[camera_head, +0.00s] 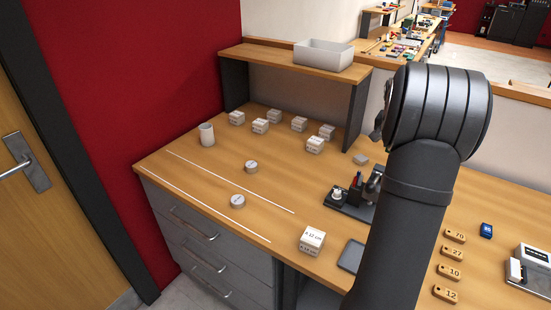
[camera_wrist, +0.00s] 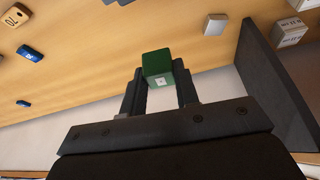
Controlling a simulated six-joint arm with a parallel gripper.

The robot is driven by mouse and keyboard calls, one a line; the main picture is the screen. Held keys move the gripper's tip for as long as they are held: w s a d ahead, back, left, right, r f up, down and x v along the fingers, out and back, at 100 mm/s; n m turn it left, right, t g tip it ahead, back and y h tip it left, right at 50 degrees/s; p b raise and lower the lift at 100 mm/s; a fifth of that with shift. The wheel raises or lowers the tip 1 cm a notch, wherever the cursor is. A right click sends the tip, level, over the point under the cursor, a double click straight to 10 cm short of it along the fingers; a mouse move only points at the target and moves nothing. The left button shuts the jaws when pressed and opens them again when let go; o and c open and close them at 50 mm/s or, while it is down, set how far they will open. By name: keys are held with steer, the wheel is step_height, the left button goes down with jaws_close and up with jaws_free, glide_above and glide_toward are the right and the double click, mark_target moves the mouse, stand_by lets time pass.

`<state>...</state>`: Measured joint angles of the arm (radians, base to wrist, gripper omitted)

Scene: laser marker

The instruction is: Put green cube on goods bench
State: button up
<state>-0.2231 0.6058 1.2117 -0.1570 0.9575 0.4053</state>
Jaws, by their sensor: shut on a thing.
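In the wrist view the green cube (camera_wrist: 156,64), with a small white mark on one face, sits between the two dark fingers of my gripper (camera_wrist: 161,72). The fingers are shut on its sides. In the head view the arm blocks the gripper and the cube from sight. No bench in view bears a label, so I cannot tell for certain which is the goods bench. A far bench (camera_head: 376,47) with many small coloured items stands at the back.
A raised shelf (camera_head: 275,60) bears a grey bin (camera_head: 323,55). The worktop's left middle has free room.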

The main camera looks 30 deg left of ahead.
steer(key=s+a+n+y, duration=0.1)
steer(key=s+a+n, duration=0.1)
steer(key=s+a, duration=0.5)
steer(key=s+a+n+y, duration=0.15)
steer(key=s+a, duration=0.25)
steer(key=a, duration=0.6)
steer(key=s+a+n, duration=0.2)
steer(key=s+a, duration=0.3)
steer(key=a, duration=0.4)
steer(key=shift+n, duration=0.25)
steer(key=s+a+f, duration=0.1)
steer(key=a+f, duration=0.2)
steer(key=f, duration=0.1)
steer(key=s+a+f, duration=0.1)
steer(key=a+f, duration=0.3)
steer(key=s+a+f, duration=0.1)
steer(key=a+f, duration=0.2)
steer(key=f, duration=0.1)
steer(key=shift+s+a+f, duration=0.15)
steer(key=shift+a, duration=0.15)
steer(key=shift+a+f, duration=0.2)
steer(key=shift+f, duration=1.9)
steer(key=shift+f, duration=0.1)
steer(key=o, duration=0.9)
steer(key=shift+o, duration=0.2)
